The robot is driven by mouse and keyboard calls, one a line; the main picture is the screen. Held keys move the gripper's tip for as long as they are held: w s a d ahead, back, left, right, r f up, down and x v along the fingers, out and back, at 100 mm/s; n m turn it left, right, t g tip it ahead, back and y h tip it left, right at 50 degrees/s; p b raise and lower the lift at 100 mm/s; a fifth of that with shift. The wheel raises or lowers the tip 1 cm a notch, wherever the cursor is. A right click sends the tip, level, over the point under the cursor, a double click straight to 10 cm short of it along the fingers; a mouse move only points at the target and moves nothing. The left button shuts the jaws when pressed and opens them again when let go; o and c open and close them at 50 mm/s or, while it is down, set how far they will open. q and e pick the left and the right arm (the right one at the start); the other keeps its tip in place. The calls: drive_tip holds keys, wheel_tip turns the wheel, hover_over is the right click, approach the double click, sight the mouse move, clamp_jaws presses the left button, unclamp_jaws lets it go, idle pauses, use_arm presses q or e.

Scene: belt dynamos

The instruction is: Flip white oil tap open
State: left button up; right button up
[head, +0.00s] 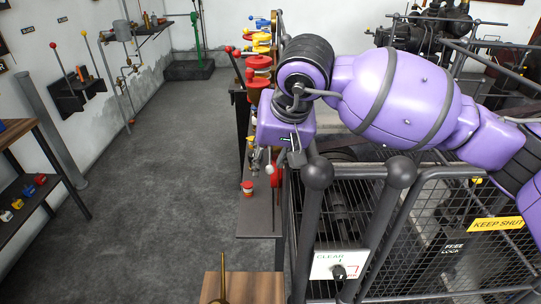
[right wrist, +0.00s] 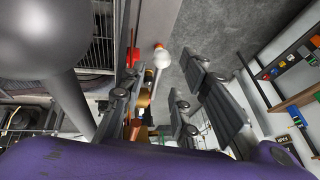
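The white oil tap shows as a pale rounded knob (right wrist: 161,58) in the right wrist view. In the head view a small white tip (head: 269,168), likely the same tap, shows just below my right gripper (head: 276,158), over the narrow bench. My right gripper is open, and in the right wrist view its dark fingers (right wrist: 158,88) stand apart on both sides of the line to the knob. The knob lies at or just beyond the fingertips; I cannot tell whether they touch it. My purple right arm hides part of the bench. My left gripper is not in view.
A red-and-white cap (head: 247,187) sits on the narrow bench (head: 259,217). Red and yellow fittings (head: 259,72) line the bench farther back. A mesh guard with ball-topped posts (head: 317,174) stands close to the right. The grey floor (head: 160,190) on the left is clear.

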drive_tip(key=shift+c, duration=0.4)
clamp_jaws()
drive_tip(key=shift+w+r+g+p, duration=0.15)
drive_tip(key=shift+r+g+p, duration=0.3)
drive_tip(key=shift+g, duration=0.15)
drive_tip(key=shift+w+r+g, duration=0.1)
drive_tip(key=shift+g, duration=0.7)
drive_tip(key=shift+o, duration=0.4)
unclamp_jaws()
